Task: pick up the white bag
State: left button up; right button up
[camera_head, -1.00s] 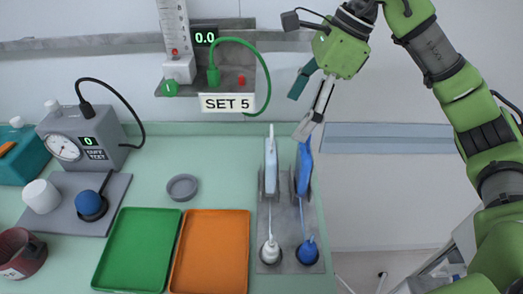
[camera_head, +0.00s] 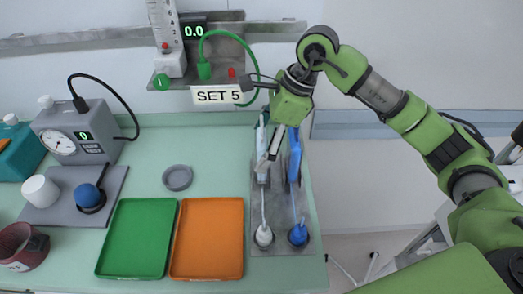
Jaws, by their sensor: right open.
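The white bag (camera_head: 261,148) stands upright and thin in a grey holder (camera_head: 268,210) at the right end of the counter. A tube runs from it to a white bulb (camera_head: 264,236) at the holder's front. My right gripper (camera_head: 266,142) is open at the upper part of the white bag, with its pale finger crossing in front of it. I cannot tell whether the fingers touch the bag. The gripper covers part of the bag. My left gripper is not in view.
A blue bag (camera_head: 295,158) stands close to the right of the white bag, with a blue bulb (camera_head: 298,234) in front. A green tray (camera_head: 138,240) and an orange tray (camera_head: 207,240) lie to the left. The SET 5 sign (camera_head: 218,96) hangs on the wall behind, beside a green hose.

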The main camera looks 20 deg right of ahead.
jog(key=c, duration=1.5)
jog(key=shift+c, duration=1)
jog(key=shift+r, duration=0.1)
